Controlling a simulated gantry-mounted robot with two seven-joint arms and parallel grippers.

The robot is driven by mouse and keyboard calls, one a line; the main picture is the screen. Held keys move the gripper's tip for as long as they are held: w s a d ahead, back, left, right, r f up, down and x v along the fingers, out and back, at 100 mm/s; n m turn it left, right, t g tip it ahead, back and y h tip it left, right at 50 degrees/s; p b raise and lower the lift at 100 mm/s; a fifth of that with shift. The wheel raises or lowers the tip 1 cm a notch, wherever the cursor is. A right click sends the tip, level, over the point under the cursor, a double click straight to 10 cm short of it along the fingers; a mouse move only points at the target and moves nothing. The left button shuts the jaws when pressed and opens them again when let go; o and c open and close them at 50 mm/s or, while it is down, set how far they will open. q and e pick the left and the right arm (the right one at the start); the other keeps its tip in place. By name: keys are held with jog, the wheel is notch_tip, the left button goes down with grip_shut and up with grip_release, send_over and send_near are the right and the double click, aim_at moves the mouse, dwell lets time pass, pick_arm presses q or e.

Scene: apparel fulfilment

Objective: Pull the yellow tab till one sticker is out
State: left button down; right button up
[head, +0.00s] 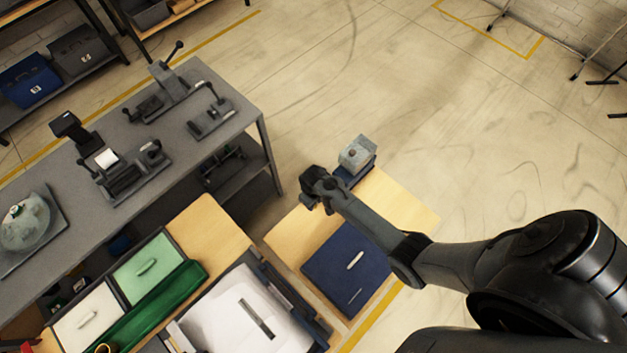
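No yellow tab or sticker can be made out for certain. A small yellow ring-like piece (104,348) is cut off at the bottom edge, and I cannot tell what it is. A grey box-shaped device (357,153) sits on a dark blue base at the far end of the wooden table (415,212). My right gripper (312,196) comes in from the right, above this table, to the left of and nearer than the grey device. It looks apart from the device. Its fingers are dark and small, so their opening is unclear. My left gripper is out of view.
A dark blue folded item (346,268) lies on the wooden table. A white garment (228,318) lies left of it, beside green and white boxes (146,268). A grey bench (205,162) at left holds several dark devices. Open floor (470,140) lies beyond.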

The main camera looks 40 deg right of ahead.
grip_shut()
dwell(1.5)
